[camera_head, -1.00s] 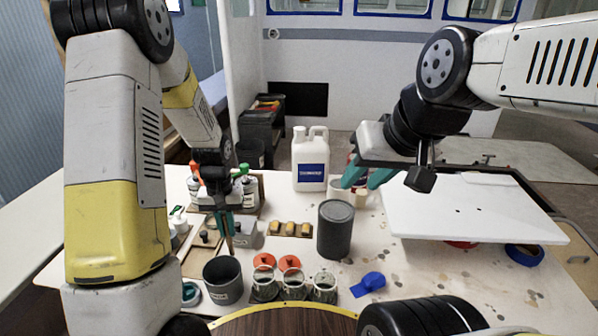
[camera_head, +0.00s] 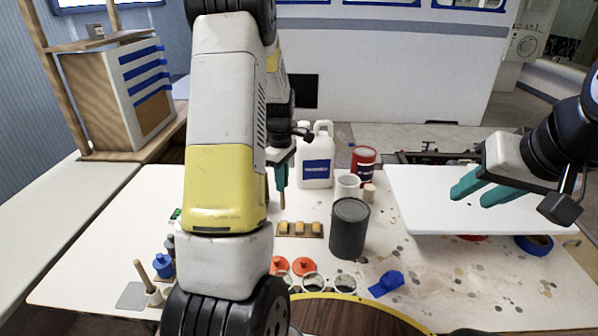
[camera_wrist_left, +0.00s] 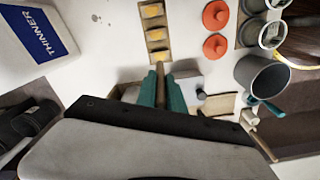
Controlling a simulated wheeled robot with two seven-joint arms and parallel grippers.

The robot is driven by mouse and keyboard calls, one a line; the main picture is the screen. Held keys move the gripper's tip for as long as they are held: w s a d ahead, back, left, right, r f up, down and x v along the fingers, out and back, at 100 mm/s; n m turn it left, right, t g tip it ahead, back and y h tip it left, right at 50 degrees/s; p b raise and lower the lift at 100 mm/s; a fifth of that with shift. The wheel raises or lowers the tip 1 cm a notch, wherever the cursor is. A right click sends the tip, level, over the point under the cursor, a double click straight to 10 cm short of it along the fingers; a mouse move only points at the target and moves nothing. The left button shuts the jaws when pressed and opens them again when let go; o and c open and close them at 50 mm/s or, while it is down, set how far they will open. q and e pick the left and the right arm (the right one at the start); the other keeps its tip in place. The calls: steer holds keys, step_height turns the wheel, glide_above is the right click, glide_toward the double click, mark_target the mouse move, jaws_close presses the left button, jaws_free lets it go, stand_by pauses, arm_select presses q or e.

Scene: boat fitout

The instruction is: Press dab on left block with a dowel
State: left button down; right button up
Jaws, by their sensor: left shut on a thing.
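A wooden strip holds three blocks with yellow-orange tops. The left block (camera_head: 283,228) is the end one nearest my left gripper; it is lowest in the left wrist view (camera_wrist_left: 158,56). My left gripper (camera_head: 281,188) is shut on a thin wooden dowel (camera_head: 282,201), pointing down. The dowel shows between the teal fingers in the left wrist view (camera_wrist_left: 162,76). Its tip appears just behind and left of the left block in the head view, apart from it; its height is unclear. My right gripper (camera_head: 482,191) is open and empty over the white board.
A white thinner bottle (camera_head: 316,170) stands behind the blocks and a dark grey can (camera_head: 349,230) right of them. Orange lids (camera_head: 304,267) and jars (camera_head: 343,281) are in front. A grey mug (camera_wrist_left: 262,76) shows in the left wrist view. My left arm hides the table's left part.

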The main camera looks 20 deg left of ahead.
mark_target(283, 207)
arm_select(q)
steer(key=shift+f, duration=2.95)
steer(key=shift+f, duration=0.6)
steer(key=shift+r, duration=0.1)
steer(key=shift+r, duration=3.45)
